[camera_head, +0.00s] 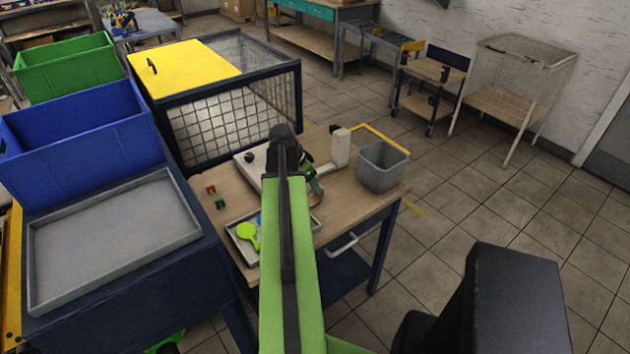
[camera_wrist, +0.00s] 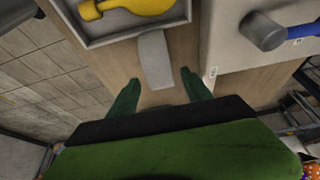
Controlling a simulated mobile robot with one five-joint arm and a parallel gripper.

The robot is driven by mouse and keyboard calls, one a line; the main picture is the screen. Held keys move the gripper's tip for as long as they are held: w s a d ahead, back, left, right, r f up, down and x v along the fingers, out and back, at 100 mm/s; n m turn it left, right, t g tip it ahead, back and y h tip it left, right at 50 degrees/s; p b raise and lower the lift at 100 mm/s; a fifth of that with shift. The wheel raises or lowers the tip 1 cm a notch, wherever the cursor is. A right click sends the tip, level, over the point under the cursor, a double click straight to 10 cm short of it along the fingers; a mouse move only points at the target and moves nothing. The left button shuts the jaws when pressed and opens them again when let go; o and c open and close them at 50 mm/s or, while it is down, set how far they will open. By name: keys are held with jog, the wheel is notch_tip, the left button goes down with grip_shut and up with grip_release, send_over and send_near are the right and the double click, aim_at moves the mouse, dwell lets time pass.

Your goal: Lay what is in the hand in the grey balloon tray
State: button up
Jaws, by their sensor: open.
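My gripper (camera_wrist: 160,86) is open, its two dark green fingers spread wide over the wooden table. Nothing is visibly clamped between them. In the head view my gripper (camera_head: 312,180) is partly hidden by my arm. The grey balloon tray (camera_head: 238,252) lies on the table left of my arm, with a lime-green balloon (camera_head: 247,236) and a bit of blue in it. In the wrist view a grey tray (camera_wrist: 120,38) with a yellow balloon (camera_wrist: 130,6) lies ahead of the fingers. A grey oblong piece (camera_wrist: 155,60) lies near its edge; I cannot tell whether it touches it.
A white machine (camera_wrist: 245,60) with a dark round knob and blue handle is at the right of the wrist view. A grey bin (camera_head: 382,165) stands at the table's right end. Small red and green pieces (camera_head: 216,197) lie at its left. A caged frame stands behind.

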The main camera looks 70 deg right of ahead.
jog(key=p+v, duration=0.4)
jog(key=v, duration=0.2)
jog(key=shift+r, duration=0.3)
jog(key=shift+w+a+r, duration=0.1)
jog(key=shift+o, duration=0.4)
jog(key=s+p+v, duration=0.1)
jog(key=p+v, duration=0.5)
jog(key=shift+w+d+r, duration=0.3)
jog(key=shift+d, duration=0.05)
jog(key=b, duration=1.2)
send_near(317, 198)
jog(key=shift+s+d+r, duration=0.1)
jog(key=shift+s+d, duration=0.15)
jog(key=shift+d, duration=0.3)
jog(key=shift+s+d, duration=0.1)
jog(key=shift+d, duration=0.05)
jog(key=b+x, duration=0.4)
jog(key=x, duration=0.1)
jog(key=shift+s+d, duration=0.1)
jog(key=shift+c, duration=0.3)
grip_shut()
